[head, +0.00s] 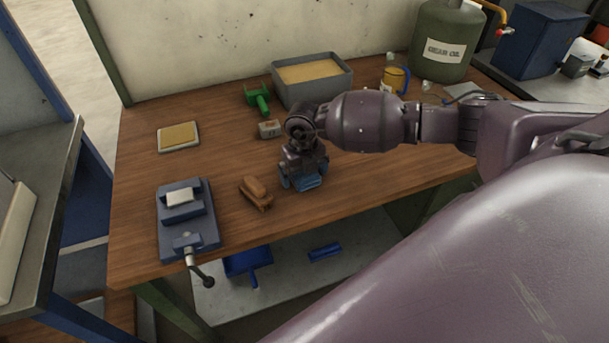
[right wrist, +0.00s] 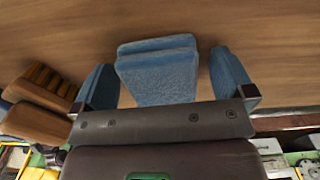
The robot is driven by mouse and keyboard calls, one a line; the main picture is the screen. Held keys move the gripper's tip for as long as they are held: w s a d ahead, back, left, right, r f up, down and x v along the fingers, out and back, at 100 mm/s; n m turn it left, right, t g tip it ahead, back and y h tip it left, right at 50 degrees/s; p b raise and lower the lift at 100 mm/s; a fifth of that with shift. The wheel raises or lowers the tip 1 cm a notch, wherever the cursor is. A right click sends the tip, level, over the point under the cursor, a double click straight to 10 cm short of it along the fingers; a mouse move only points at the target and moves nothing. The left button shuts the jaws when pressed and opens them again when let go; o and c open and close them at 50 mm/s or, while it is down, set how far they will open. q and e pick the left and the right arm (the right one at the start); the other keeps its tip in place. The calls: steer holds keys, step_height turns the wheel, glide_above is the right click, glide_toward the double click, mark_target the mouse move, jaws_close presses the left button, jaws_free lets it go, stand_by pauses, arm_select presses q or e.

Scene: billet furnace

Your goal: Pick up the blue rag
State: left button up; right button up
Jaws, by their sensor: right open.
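The blue rag (right wrist: 158,72) looks like a folded, fuzzy block on the wooden bench in the right wrist view. It also shows in the head view (head: 308,183), partly hidden under my right gripper. My right gripper (right wrist: 165,82) is open, with one blue-tipped finger on each side of the rag. A gap shows between the rag and each finger. In the head view my right gripper (head: 304,172) points down over the rag near the bench's front edge. My left gripper is in neither view.
A brown brush (head: 256,193) lies just left of the rag, and a blue-grey vise (head: 187,222) stands further left. Behind are a small box (head: 269,129), a green tool (head: 259,98) and a grey tray (head: 318,90). Bare bench (head: 220,155) lies at left centre.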

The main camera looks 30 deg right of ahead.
steer(key=shift+c, duration=0.2)
steer(key=c, duration=0.9)
steer(key=shift+r, duration=0.1)
step_height(320, 180, up, 20)
steer(key=shift+b, duration=0.35)
steer(key=shift+c, duration=0.2)
steer(key=o, duration=0.4)
steer(key=c, duration=0.3)
